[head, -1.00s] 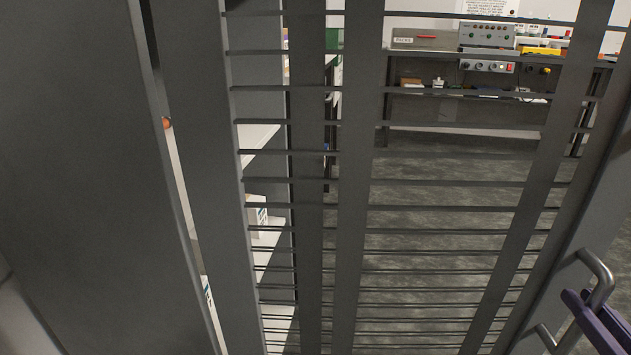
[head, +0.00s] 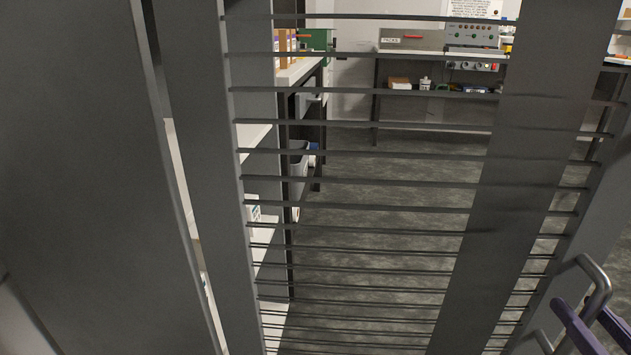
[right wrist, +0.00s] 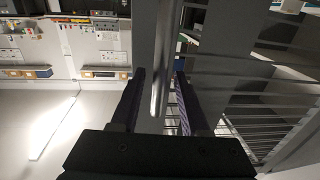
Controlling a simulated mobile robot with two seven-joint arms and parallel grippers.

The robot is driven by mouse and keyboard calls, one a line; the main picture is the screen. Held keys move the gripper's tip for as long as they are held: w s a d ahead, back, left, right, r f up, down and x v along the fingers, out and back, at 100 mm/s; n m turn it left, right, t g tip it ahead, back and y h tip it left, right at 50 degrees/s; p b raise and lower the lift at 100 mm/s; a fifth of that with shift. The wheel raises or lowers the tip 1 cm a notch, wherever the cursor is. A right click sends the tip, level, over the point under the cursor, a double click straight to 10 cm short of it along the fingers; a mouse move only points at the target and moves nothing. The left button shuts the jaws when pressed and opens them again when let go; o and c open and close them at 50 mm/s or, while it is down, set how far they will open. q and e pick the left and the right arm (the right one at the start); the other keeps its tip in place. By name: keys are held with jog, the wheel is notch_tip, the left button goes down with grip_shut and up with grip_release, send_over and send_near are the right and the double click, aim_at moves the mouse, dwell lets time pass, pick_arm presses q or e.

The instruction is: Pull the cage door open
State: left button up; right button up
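The cage door (head: 500,220), grey with thin horizontal bars and a broad upright, fills the middle and right of the head view. Its bent metal handle (head: 604,288) is at the lower right edge. My right gripper (head: 582,308) has its purple fingers at the handle. In the right wrist view the handle bar (right wrist: 162,50) runs between the two spread fingers, with a gap on each side; the gripper is open and not clamped on it. The lower end of the handle is partly hidden. My left gripper is not in view.
A wide grey panel (head: 90,180) and a post (head: 205,160) stand close on the left. Behind the bars are grey floor (head: 390,215), a side bench (head: 300,70) on the left and a back bench (head: 440,62) with instruments.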

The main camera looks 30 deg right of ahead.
jog(key=v, duration=1)
jog(key=shift+r, duration=0.15)
dwell(0.4)
jog(key=w+a+r+n+g+y+p, duration=0.25)
jog(key=w+r+y+p, duration=0.35)
jog(key=w+p, duration=0.6)
jog(key=w+a+r+n+g+y+p, duration=0.3)
jog(key=w+a+r+g+p, duration=0.15)
jog(key=a+r+p, duration=0.7)
jog(key=s+a+r+n+g+y+p, duration=0.1)
jog(key=s+a+r+n+g+p, duration=0.2)
jog(key=r, duration=0.5)
jog(key=s+a+r+n+g+y+p, duration=0.1)
jog(key=s+r+p, duration=0.2)
jog(key=r+p, duration=0.35)
notch_tip(320, 180, up, 36)
jog(key=p, duration=3.3)
jog(key=shift+w, duration=0.25)
